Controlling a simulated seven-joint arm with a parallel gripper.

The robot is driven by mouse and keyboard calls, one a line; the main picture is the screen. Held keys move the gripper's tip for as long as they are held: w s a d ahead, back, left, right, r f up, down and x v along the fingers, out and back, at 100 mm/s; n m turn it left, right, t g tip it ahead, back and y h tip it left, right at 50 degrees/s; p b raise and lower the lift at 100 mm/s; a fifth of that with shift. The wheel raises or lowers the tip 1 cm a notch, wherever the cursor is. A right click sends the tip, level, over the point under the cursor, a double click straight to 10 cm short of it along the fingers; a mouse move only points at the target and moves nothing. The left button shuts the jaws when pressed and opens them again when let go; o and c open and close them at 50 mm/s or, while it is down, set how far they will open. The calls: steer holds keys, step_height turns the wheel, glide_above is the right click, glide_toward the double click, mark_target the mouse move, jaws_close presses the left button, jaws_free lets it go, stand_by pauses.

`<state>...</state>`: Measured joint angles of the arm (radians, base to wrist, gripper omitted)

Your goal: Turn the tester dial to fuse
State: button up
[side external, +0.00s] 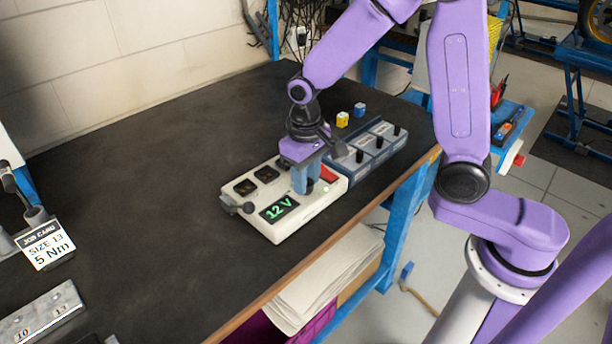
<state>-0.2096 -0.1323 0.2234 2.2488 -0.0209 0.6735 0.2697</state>
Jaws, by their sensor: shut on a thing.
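The tester (288,229) is a cream box lying on the dark bench top. Its screen (279,208) reads "12 V" in green. Two dark square windows or sockets (256,178) sit toward its far left, and a red part (329,174) is at its right. A dark knob (248,207) sticks out at its left side. My gripper (303,188) points down over the tester, just right of the screen, and its blue fingers are shut on the dial. The dial is mostly hidden by the fingers, so its pointer and any fuse mark cannot be read.
A blue-grey unit with several black knobs (367,150) stands close behind the tester, right of my gripper. Yellow (342,119) and blue (360,109) small blocks lie beyond. The bench middle is clear.

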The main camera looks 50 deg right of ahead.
mark_target(309, 186)
steer(key=shift+n, duration=0.4)
steer(key=o, duration=1)
steer(key=shift+o, duration=0.2)
step_height(309, 186, up, 18)
steer(key=shift+a+f, duration=0.15)
steer(key=shift+f, duration=0.1)
steer(key=shift+s+f, duration=0.1)
steer(key=s+d+f+n, duration=0.2)
steer(key=s+f+n, duration=0.1)
steer(key=s, duration=0.4)
steer(key=s+d+f+n, duration=0.2)
steer(key=s+f+n, duration=0.2)
steer(key=s, duration=0.4)
steer(key=s+d+f+n, duration=0.2)
steer(key=s+f+n, duration=0.1)
steer(key=s, duration=0.4)
steer(key=shift+s+d+f+n+y, duration=0.3)
steer(key=shift+s+d+f+n, duration=0.1)
